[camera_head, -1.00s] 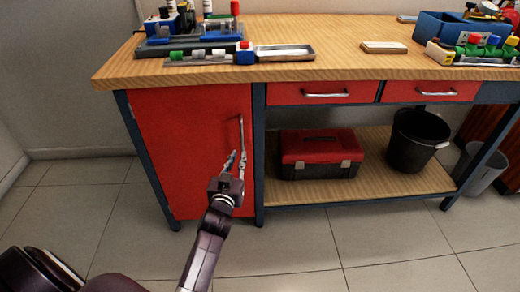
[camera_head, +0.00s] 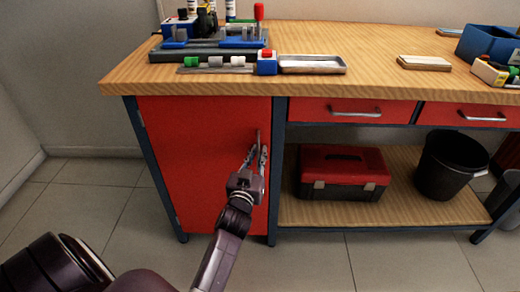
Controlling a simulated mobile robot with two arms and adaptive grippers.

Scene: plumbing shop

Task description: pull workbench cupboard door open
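The red cupboard door (camera_head: 190,160) is at the left of the workbench and looks closed, flush with its frame. Its upright metal handle (camera_head: 258,136) is near the door's right edge, and its lower part is hidden by my fingers. My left gripper (camera_head: 255,154) is in front of the handle, pointing up at it. Its two fingers are apart, one on each side of the handle's lower part. I cannot tell whether they touch it. My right gripper is not in view.
The wooden worktop (camera_head: 390,75) carries tools and a metal tray (camera_head: 312,68). Two red drawers are right of the door. A red toolbox (camera_head: 342,172) and black bucket (camera_head: 447,165) stand on the lower shelf. The tiled floor (camera_head: 105,215) before the door is clear except for my arm.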

